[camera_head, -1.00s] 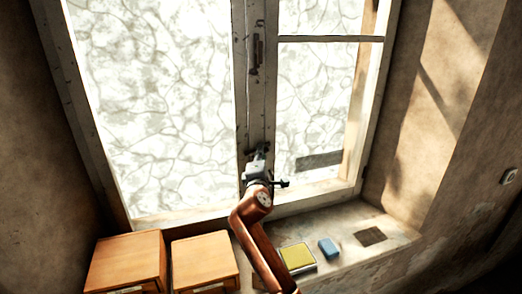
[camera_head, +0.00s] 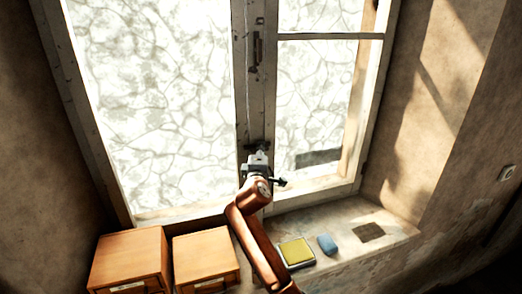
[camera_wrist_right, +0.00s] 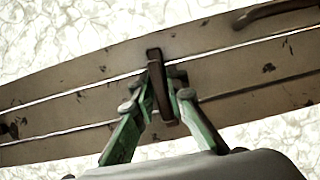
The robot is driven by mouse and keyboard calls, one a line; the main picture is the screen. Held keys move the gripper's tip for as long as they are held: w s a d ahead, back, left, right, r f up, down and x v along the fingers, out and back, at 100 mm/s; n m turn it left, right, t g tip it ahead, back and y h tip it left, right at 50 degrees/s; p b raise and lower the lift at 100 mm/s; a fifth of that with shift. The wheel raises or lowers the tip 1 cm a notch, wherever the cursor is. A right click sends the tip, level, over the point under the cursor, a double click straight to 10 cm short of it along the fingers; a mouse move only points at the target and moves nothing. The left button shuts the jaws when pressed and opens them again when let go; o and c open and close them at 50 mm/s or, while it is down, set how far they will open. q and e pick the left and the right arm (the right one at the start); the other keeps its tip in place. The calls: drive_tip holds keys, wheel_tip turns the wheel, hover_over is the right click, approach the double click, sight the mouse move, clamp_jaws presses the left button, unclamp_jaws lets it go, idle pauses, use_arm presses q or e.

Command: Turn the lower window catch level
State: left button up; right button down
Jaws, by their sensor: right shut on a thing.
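The lower window catch (camera_head: 257,146) is a dark metal handle on the pale, worn middle post of the window. In the right wrist view the catch (camera_wrist_right: 159,82) lies crosswise to the post's boards, so it looks about level. My right gripper (camera_head: 257,159) reaches up to it from below in the head view and covers part of it. In the wrist view its green fingers (camera_wrist_right: 160,98) are closed on the catch from both sides. My left gripper is not in view.
An upper catch (camera_head: 256,50) sits higher on the post, along its length.

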drive_tip(key=c, duration=2)
unclamp_jaws()
drive_tip(key=shift+d, duration=0.1)
drive_tip(key=shift+s, duration=0.1)
drive_tip(key=s, duration=0.8)
drive_tip(key=s+a, duration=0.1)
drive_tip(key=s, duration=0.2)
drive_tip(key=shift+s, duration=0.4)
drive_tip(key=shift+f, duration=0.1)
